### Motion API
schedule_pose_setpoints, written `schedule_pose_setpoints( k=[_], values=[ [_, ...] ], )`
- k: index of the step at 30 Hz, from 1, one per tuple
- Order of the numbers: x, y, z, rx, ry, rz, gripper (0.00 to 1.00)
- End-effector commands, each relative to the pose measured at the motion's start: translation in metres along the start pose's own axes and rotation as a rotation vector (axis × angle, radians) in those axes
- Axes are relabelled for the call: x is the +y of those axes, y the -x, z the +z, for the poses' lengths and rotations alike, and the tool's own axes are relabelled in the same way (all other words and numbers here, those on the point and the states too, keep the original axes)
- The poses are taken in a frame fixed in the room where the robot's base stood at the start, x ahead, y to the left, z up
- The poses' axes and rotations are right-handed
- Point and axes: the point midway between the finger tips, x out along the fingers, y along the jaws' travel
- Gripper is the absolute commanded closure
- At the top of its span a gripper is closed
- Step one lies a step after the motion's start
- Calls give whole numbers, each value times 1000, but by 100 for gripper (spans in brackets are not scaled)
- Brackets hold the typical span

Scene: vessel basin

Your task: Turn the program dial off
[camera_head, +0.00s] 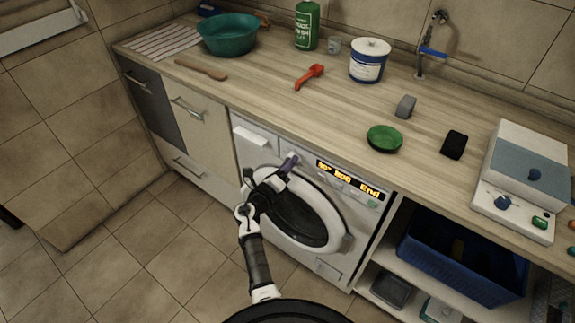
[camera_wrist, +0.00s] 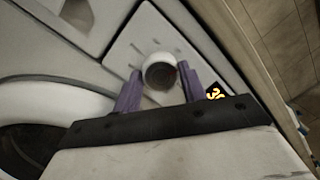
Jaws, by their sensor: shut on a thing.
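The program dial (camera_wrist: 160,73) is a round whitish knob on the washing machine's front panel, seen in the wrist view. The washing machine (camera_head: 357,222) is white, with a lit amber display (camera_head: 348,180) whose right end reads "End". My gripper (camera_head: 291,160) is at the panel, left of the display. In the wrist view its two purple fingers stand on either side of the dial, shut on it. In the head view the dial is hidden by my fingers. The dial's pointer mark cannot be made out.
The wooden counter (camera_head: 235,95) overhangs the panel just above my gripper. On it are a green dish (camera_head: 384,138), a red scoop (camera_head: 309,77), a white-and-blue tub (camera_head: 369,61) and a teal basin (camera_head: 228,34). A blue crate (camera_head: 462,268) sits on the shelf at right. The tiled floor in front is clear.

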Motion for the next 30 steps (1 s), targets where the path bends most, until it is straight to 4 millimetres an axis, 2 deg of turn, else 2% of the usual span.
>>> schedule_pose_setpoints(
  k=[6,15,30],
  values=[
    [0,0,-1,-10,179,19,81],
    [0,0,-1,-22,351,35,81],
    [-1,0,-1,-28,426,42,81]
  ],
)
